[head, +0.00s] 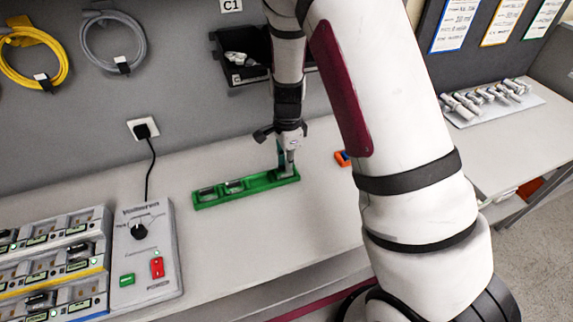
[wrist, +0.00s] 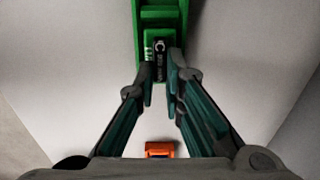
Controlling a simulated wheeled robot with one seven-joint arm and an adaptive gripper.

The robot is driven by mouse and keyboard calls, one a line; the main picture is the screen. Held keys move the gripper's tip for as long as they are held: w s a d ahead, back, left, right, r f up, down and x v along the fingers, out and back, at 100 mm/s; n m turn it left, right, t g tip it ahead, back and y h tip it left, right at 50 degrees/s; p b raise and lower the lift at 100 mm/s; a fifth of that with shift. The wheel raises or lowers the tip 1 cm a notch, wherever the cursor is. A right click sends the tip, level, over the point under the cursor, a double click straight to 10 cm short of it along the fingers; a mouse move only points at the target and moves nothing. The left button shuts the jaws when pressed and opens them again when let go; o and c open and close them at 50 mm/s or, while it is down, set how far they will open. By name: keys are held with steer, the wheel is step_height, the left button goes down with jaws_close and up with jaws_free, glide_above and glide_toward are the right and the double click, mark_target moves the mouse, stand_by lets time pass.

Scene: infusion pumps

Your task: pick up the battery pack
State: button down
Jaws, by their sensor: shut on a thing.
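The battery pack (wrist: 160,64) is a small dark block with white lettering. It sits at the near end of the green tray (wrist: 147,20) in the wrist view. My gripper (wrist: 160,86) has its two fingers closed in on the sides of the pack. In the head view my gripper (head: 286,168) points down at the right end of the green tray (head: 246,190), and hides most of the pack there. Other dark packs (head: 234,186) lie in the tray's left and middle slots. I cannot tell whether the held pack has lifted off the tray floor.
An orange object (wrist: 160,149) lies on the table close to the tray; it also shows in the head view (head: 342,158). A grey tester box (head: 146,250) and racks of pumps (head: 55,260) stand at left. A black wall bin (head: 225,68) hangs behind. The table front is clear.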

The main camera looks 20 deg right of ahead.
steer(key=shift+r, duration=0.4)
step_height(320, 180, up, 2)
steer(key=shift+r+b, duration=0.1)
steer(key=shift+b, duration=0.2)
steer(key=s+d+r, duration=0.1)
steer(key=s+d, duration=0.3)
steer(key=s, duration=1.1)
steer(key=shift+s+r, duration=0.15)
steer(key=shift+s, duration=0.15)
